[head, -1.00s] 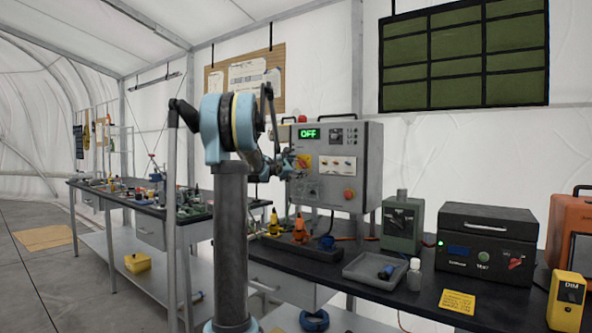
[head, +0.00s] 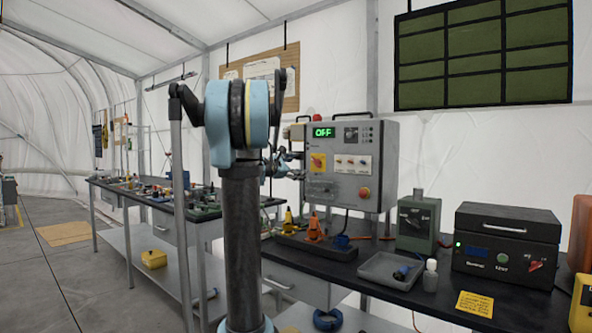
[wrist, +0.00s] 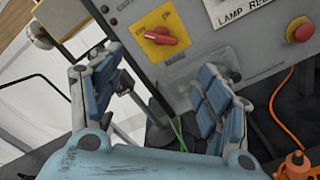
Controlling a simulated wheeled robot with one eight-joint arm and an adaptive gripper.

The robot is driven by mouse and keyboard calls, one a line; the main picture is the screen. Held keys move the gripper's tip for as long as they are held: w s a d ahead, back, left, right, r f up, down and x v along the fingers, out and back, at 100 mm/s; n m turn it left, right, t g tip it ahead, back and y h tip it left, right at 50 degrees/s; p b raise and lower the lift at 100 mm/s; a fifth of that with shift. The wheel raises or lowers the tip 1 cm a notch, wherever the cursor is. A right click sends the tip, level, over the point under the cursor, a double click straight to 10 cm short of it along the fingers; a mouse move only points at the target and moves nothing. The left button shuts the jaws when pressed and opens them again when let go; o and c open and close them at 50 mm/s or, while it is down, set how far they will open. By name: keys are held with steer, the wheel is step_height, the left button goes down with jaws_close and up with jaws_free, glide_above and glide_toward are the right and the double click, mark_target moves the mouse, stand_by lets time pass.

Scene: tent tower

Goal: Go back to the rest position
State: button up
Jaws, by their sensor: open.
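My gripper (wrist: 165,105) is open and empty in the wrist view, its two blue-padded fingers spread apart. It is in front of the grey control box and below the red rotary knob (wrist: 168,38) on its yellow plate. In the head view my gripper (head: 290,165) is small and partly hidden behind my arm, at the left side of the control box (head: 345,190). The box's green display (head: 323,132) reads OFF. Whether the fingers touch the box cannot be told.
A black workbench (head: 400,297) carries a grey tray (head: 378,272), a green device (head: 418,222) and a black case (head: 505,245). A second bench with small parts stands at the left. An orange cable (wrist: 278,105) hangs at the wrist view's right. Open floor (head: 50,290) lies left.

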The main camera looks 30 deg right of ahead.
stand_by(0.3)
steer(key=s+a+f+m+g+y, duration=0.2)
steer(key=s+a+f+m+y, duration=0.4)
steer(key=s+a+f, duration=1.3)
steer(key=s+a+f+m+g+y, duration=0.2)
steer(key=s+a+f+m+y, duration=0.5)
steer(key=s+a+f, duration=1.2)
steer(key=a+f+y, duration=0.3)
steer(key=shift+f+g+y, duration=0.25)
steer(key=shift+g+y, duration=0.05)
steer(key=shift+g, duration=0.1)
